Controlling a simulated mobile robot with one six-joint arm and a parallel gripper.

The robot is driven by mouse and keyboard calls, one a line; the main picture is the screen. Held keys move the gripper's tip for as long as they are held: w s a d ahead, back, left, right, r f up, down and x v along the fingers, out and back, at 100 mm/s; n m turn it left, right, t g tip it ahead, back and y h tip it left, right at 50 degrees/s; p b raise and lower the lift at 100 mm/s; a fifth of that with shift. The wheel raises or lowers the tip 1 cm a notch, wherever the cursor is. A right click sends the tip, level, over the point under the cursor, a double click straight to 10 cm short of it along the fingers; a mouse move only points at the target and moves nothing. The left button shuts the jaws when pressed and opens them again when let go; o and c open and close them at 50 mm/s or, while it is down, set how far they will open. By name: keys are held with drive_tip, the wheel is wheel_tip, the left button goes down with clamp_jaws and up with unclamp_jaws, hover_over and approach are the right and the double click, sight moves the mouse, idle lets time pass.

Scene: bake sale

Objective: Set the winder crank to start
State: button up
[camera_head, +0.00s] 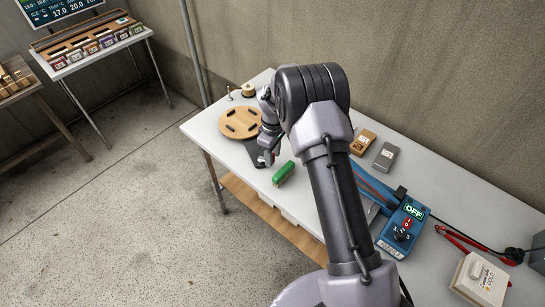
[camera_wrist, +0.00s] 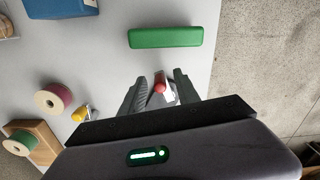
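I cannot tell for sure which part is the winder crank. My gripper (camera_head: 268,158) is low over the table near this plate. In the wrist view my gripper (camera_wrist: 160,85) has its fingers apart, with a small red knob (camera_wrist: 159,87) and a pale part between them. I see no clear contact with the knob. What lies below it is hidden by the gripper.
A green block (camera_head: 283,173) lies close to the gripper and also shows in the wrist view (camera_wrist: 165,37). A blue device (camera_head: 403,232) reads OFF. A pink spool (camera_wrist: 53,99) and a yellow-handled tool (camera_wrist: 80,114) lie nearby. A wooden box (camera_head: 362,142) stands behind my arm.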

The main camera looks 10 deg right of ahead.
drive_tip(key=shift+c, duration=0.5)
clamp_jaws()
